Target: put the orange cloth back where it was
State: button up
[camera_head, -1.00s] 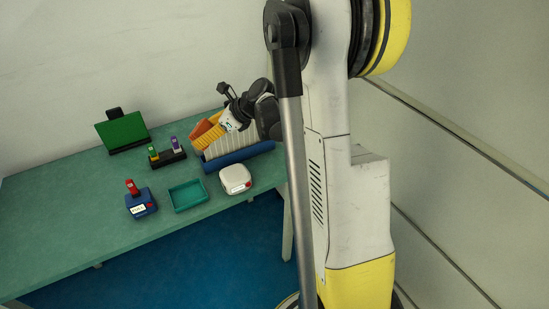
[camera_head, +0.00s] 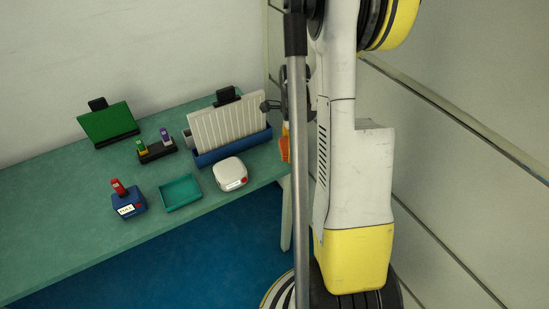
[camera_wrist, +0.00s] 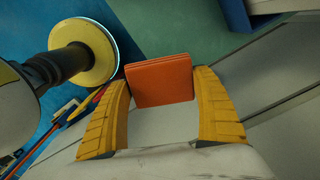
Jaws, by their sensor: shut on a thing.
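The orange cloth (camera_wrist: 160,84) is a folded square, held between the two yellow fingers of my gripper (camera_wrist: 163,78) in the wrist view. My gripper is shut on it. In the head view the cloth (camera_head: 285,148) shows as a small orange patch just past the right end of the table, partly hidden by my arm. The cloth is clear of the table top, to the right of the blue rack.
The green table (camera_head: 60,205) holds a blue rack (camera_head: 232,148) with upright white boards (camera_head: 225,122), a white rounded box (camera_head: 230,173), a teal tray (camera_head: 181,204), a blue device with a red top (camera_head: 128,205), a black holder (camera_head: 157,152) and a green panel (camera_head: 108,123).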

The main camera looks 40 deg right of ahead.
jog(key=b, duration=0.1)
send_over(275, 159)
notch_tip(275, 159, down, 4)
jog(key=shift+r, duration=0.25)
notch_tip(275, 159, down, 4)
jog(key=shift+w+f+b, duration=0.1)
jog(key=shift+b, duration=1.1)
jog(key=shift+a, duration=0.1)
jog(key=shift+c, duration=0.9)
jog(key=o, duration=1.2)
jog(key=shift+o, duration=0.2)
notch_tip(275, 159, up, 12)
jog(key=p, duration=0.4)
jog(key=a+r+n+t, duration=0.1)
jog(key=a+r+n, duration=0.5)
jog(key=a+r, duration=0.15)
jog(key=s+a+r+n+t, duration=0.3)
jog(key=s+a+n, duration=0.3)
jog(key=a+n, duration=0.3)
jog(key=s+a+r+n+t, duration=0.3)
jog(key=s+a+r+n, duration=0.2)
jog(key=a+n, duration=0.5)
jog(key=shift+s+a, duration=0.45)
jog(key=shift+a, duration=0.9)
